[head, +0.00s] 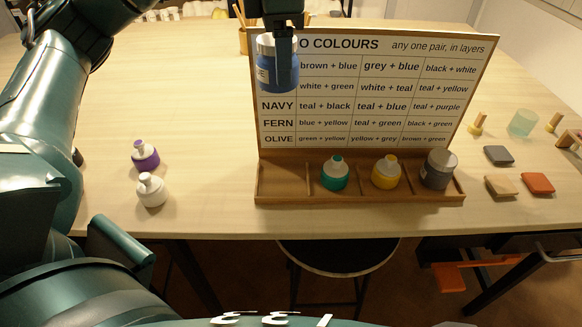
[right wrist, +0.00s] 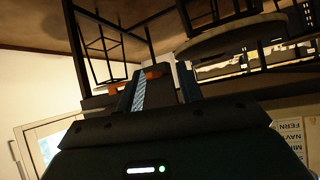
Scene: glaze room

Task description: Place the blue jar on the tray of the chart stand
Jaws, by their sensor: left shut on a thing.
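The blue jar (head: 265,77) has a pale lid and label. My left gripper (head: 284,62) is shut on it and holds it in front of the chart's upper left, above the tray's left end. The chart stand (head: 375,95) lists colour pairs. Its wooden tray (head: 282,185) has an empty leftmost compartment. To the right, the tray holds a teal jar (head: 335,175), a yellow jar (head: 386,174) and a grey jar (head: 437,172). My right gripper (right wrist: 163,88) is open and empty in the right wrist view, below table height.
A purple jar (head: 145,157) and a white jar (head: 152,191) stand on the table left of the stand. Coloured blocks (head: 537,183), stamps and a glass (head: 522,122) lie to the right. A stool (head: 338,258) stands under the table's front edge.

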